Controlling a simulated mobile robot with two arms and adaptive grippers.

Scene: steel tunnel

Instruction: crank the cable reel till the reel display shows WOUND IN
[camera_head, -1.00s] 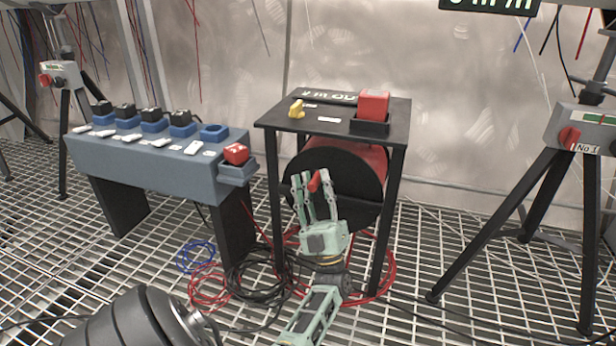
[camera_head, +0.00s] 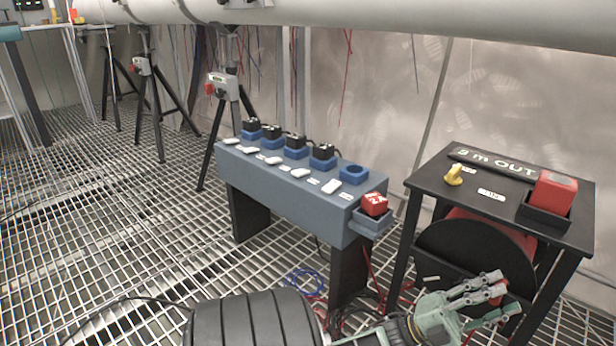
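The cable reel (camera_head: 470,252), a black disc with a red drum behind it, sits under a black table (camera_head: 500,210) at the right. The display on the tabletop (camera_head: 495,163) reads "m OUT" in pale green after a digit that I cannot read surely. My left gripper (camera_head: 505,301) is in front of the reel's lower part. Its pale green fingers lie on either side of the red crank handle (camera_head: 497,291), which they partly hide. I cannot tell whether they close on it. My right gripper is out of view.
A yellow knob (camera_head: 454,175) and a red block in a black holder (camera_head: 545,214) are on the tabletop. A blue-grey bench (camera_head: 290,190) with several sockets stands left of it. Cables lie below.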

